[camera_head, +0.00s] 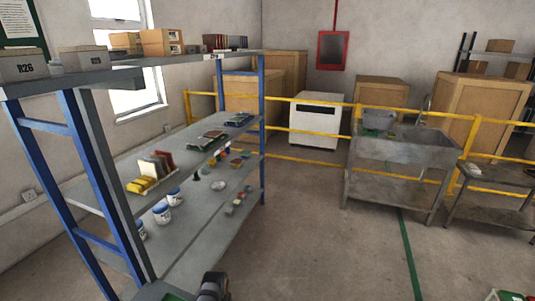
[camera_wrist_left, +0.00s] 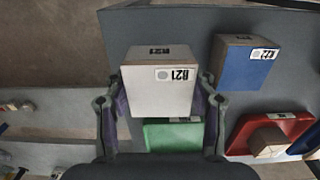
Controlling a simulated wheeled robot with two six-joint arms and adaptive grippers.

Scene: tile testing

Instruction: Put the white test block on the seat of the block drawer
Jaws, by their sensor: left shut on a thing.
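In the left wrist view, the white test block (camera_wrist_left: 157,92) carries a label that seems to read B21. My left gripper (camera_wrist_left: 163,84) is shut on it, one finger on each side. Beyond it is a dark grey surface (camera_wrist_left: 185,32), perhaps the block drawer. A green piece (camera_wrist_left: 172,136) on it is partly hidden behind the held block. A blue block (camera_wrist_left: 246,64) with a label is at the upper right. A red piece (camera_wrist_left: 245,133) with a wooden-brown block (camera_wrist_left: 269,142) is at the lower right. I cannot tell the gap between the white block and the surface.
In the head view, a blue-framed shelf rack (camera_head: 62,122) stands at the left with boxes, jars and small tiles. A yellow rail (camera_head: 290,100) crosses behind. A grey sink (camera_head: 400,155) and a bench (camera_head: 500,180) are at the right. The middle floor is clear.

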